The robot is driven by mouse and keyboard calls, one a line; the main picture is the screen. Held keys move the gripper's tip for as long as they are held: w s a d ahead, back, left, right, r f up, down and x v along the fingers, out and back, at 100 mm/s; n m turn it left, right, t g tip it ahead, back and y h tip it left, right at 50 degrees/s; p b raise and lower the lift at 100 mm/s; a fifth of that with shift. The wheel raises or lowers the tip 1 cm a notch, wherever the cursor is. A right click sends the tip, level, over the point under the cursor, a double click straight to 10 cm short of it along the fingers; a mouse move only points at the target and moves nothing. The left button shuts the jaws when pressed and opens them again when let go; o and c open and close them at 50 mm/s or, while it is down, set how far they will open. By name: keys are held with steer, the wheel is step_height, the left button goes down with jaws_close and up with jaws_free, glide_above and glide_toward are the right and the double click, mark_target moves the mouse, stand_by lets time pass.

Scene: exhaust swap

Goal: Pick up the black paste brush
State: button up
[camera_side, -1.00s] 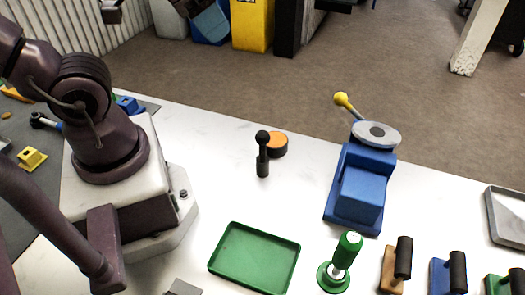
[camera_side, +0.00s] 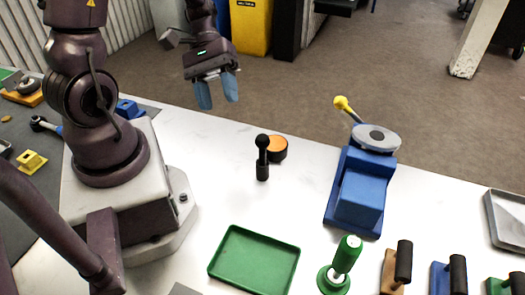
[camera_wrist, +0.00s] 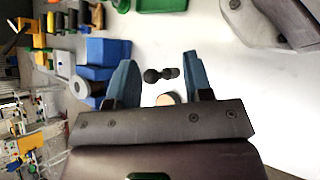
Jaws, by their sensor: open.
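The black paste brush (camera_side: 262,158) stands upright on the white table, with a round knob on top and a thicker lower part. Just behind it is a round black tin with an orange top (camera_side: 277,148). My gripper (camera_side: 217,104) is open and empty, its two blue fingers pointing down, above and to the left of the brush near the table's far edge. In the wrist view the brush (camera_wrist: 162,74) shows between and beyond the fingertips of my gripper (camera_wrist: 160,75). The tin (camera_wrist: 165,99) shows partly there, cut off by the gripper body.
A green tray (camera_side: 254,262) lies in front of the brush. A blue device with a yellow-knobbed lever (camera_side: 360,195) stands to the right. A green-handled tool (camera_side: 342,262) and several black-handled tools (camera_side: 403,262) stand at the front right. A grey tray (camera_side: 508,220) is at the right edge.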

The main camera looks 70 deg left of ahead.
step_height(320, 180, down, 7)
steer(key=a+n+t+h, duration=0.3)
steer(key=n+t+h, duration=0.25)
steer(key=n, duration=0.25)
steer(key=n+t+y, duration=0.3)
steer(key=n+t, duration=0.5)
steer(key=t, duration=0.1)
glide_toward(262, 152)
steer(key=v, duration=0.3)
steer(key=shift+w+a+f+g+h, duration=0.15)
steer(key=shift+f+g+h, duration=0.1)
steer(key=shift+w+f+n, duration=0.1)
steer(key=shift+w+n, duration=0.05)
steer(key=shift+n, duration=0.15)
steer(key=x, duration=0.7)
steer(key=shift+w, duration=0.1)
steer(key=shift+f+x, duration=0.15)
steer(key=shift+x, duration=1.25)
steer(key=shift+f+x, duration=0.15)
steer(key=shift+x, duration=1.25)
steer(key=shift+w+a, duration=0.1)
steer(key=shift+a, duration=0.1)
jaws_close()
